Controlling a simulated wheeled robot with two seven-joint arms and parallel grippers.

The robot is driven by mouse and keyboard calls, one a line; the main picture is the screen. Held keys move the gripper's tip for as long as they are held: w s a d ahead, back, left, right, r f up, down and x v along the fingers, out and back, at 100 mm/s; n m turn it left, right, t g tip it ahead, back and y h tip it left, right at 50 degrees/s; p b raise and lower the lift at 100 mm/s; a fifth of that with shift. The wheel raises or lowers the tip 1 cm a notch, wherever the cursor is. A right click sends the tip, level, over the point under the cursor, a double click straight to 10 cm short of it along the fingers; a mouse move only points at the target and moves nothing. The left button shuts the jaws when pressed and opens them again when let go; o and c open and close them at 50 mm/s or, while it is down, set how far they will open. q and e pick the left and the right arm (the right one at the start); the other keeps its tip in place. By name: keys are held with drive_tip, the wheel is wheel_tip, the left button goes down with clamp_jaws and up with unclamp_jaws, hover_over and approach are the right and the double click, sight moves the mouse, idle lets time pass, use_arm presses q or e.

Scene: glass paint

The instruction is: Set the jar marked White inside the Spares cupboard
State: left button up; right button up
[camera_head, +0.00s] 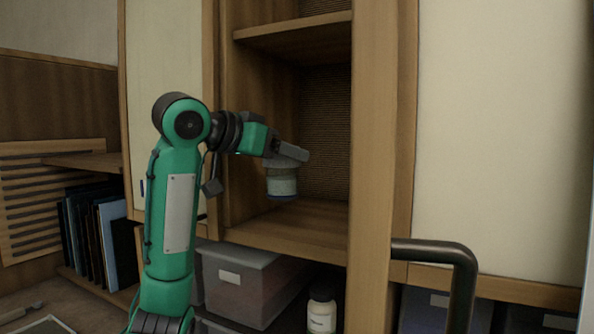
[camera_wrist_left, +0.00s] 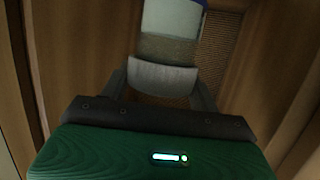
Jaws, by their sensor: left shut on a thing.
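My left gripper (camera_head: 290,155) is shut on a jar (camera_head: 282,182) by its pale top. The jar hangs upright inside the open cupboard compartment (camera_head: 300,228), over its wooden floor. It has a pale label band and a blue lower end; I cannot read any marking on it. In the left wrist view, the jar (camera_wrist_left: 170,45) extends away from the fingers of the left gripper (camera_wrist_left: 163,85). No Spares sign is readable. My right gripper is out of view.
A wooden shelf (camera_head: 290,35) is above the jar and an upright post (camera_head: 372,150) to its right. Below are a lidded grey bin (camera_head: 240,285) and another white-capped jar (camera_head: 321,312). A dark bent bar (camera_head: 440,252) stands in the right foreground. Folders (camera_head: 100,235) stand at left.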

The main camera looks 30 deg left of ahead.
use_arm(q)
drive_tip(key=w+p, duration=0.3)
drive_tip(key=w, duration=0.3)
drive_tip(key=shift+s+a+f+p, duration=0.1)
drive_tip(key=shift+f+p, duration=0.7)
drive_tip(key=shift+f, duration=0.9)
drive_tip(key=shift+s+a+f+p, duration=0.1)
drive_tip(key=shift+f+p, duration=0.7)
drive_tip(key=shift+f, duration=0.9)
drive_tip(key=shift+w+d+f, duration=0.1)
drive_tip(key=shift+f, duration=0.1)
drive_tip(key=o, duration=1.6)
drive_tip(key=shift+c, duration=0.2)
